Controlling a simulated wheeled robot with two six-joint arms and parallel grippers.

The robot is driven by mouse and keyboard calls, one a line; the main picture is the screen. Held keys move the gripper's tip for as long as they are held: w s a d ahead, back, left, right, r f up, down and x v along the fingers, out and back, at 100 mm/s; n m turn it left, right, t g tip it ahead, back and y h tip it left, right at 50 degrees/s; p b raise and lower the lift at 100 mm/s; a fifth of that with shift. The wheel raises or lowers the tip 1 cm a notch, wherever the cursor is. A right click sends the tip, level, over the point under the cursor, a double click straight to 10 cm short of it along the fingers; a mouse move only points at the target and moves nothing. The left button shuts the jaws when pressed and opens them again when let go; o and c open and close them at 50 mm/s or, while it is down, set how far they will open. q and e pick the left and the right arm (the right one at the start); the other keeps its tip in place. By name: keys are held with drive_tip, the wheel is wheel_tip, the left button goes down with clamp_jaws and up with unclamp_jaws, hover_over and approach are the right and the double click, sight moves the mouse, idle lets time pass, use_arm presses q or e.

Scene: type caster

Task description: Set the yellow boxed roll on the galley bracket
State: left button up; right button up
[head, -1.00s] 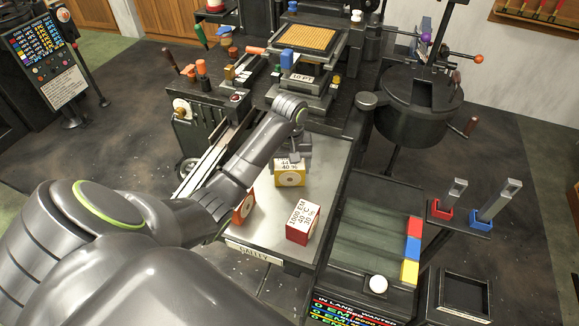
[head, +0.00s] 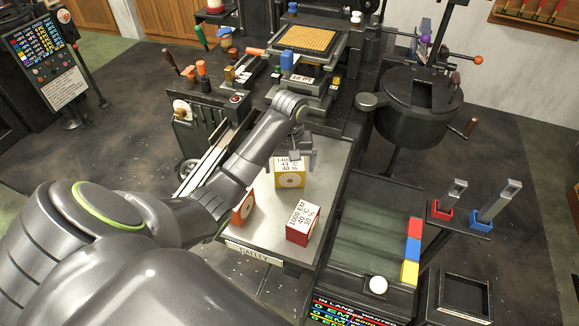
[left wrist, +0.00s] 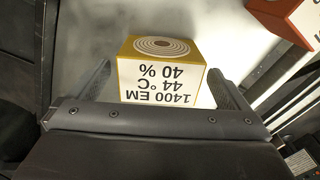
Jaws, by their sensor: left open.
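The yellow boxed roll (head: 290,180) stands on the metal table with the GALLEY label (head: 248,252). Its label reads 1400 EM, 44 °C, 40 %. My left gripper (head: 300,158) is open just behind and above it, partly hidden by its own arm. In the left wrist view the yellow boxed roll (left wrist: 160,70) shows between the two spread fingers of the left gripper (left wrist: 165,85), with gaps at both sides. I cannot make out a separate galley bracket. My right gripper is out of view.
A red box (head: 303,222) stands nearer on the same table, and an orange-red box (head: 243,207) is partly behind my arm. A dark round pot (head: 415,110) stands to the right. Red, blue and yellow blocks (head: 413,248) line the side tray.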

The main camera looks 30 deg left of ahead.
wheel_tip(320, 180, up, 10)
drive_tip(key=p, duration=0.9)
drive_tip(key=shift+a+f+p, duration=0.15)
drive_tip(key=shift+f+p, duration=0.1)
drive_tip(key=shift+p, duration=0.1)
